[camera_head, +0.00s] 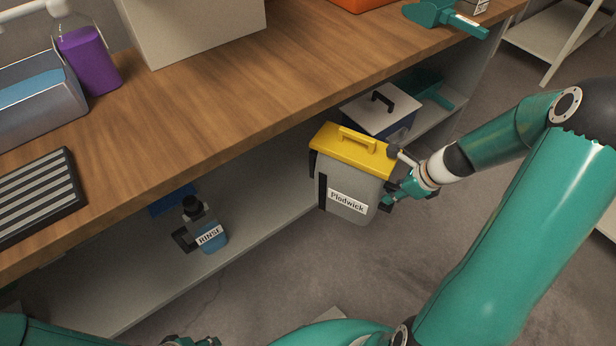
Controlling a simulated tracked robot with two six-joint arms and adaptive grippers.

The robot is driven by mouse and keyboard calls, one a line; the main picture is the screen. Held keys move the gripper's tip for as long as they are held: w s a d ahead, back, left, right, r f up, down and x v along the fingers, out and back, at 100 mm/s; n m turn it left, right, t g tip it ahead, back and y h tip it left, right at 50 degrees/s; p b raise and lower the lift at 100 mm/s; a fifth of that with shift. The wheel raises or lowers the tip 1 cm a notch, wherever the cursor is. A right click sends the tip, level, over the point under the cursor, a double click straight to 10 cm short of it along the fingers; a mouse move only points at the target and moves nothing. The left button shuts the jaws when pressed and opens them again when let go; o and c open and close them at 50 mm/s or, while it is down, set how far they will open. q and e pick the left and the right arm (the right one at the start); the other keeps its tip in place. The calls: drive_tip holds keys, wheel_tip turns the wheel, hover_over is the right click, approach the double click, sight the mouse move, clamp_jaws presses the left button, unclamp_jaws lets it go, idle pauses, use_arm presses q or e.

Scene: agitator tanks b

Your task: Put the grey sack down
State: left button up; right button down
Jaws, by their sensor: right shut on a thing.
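A grey container (345,194) with a yellow handled lid and a label reading "Plodwick" hangs upright, slightly tilted, in front of the lower shelf. I see no grey sack; this container is what my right gripper holds. My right gripper (392,187) is shut on its right side, and its fingertips are partly hidden. Whether its base touches the shelf edge I cannot tell. A small part of my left gripper (192,341) shows at the bottom edge, and its fingers are cut off.
The lower shelf (262,213) holds a blue RINSE bottle (208,232), a white-lidded box (381,108) and a green scoop (428,85). The wooden bench (215,100) overhangs it. A purple bottle (88,60) and a striped tray (42,195) stand on the bench. Bare floor lies in front.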

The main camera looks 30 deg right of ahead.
sight(342, 163)
drive_tip(key=w+a+f, duration=0.1)
drive_tip(key=w+a, duration=0.3)
drive_tip(key=w, duration=0.4)
drive_tip(key=w+a+f, duration=0.2)
drive_tip(key=w+a, duration=0.2)
drive_tip(key=w, duration=0.3)
drive_tip(key=shift+w+f, duration=0.25)
drive_tip(key=shift+w, duration=0.15)
drive_tip(key=c, duration=1.1)
unclamp_jaws()
drive_tip(key=p+v, duration=0.2)
drive_tip(key=v, duration=0.5)
drive_tip(key=shift+s+d+r+p, duration=0.1)
drive_tip(key=shift+s+r+p, duration=0.05)
drive_tip(key=shift+r+p, duration=0.15)
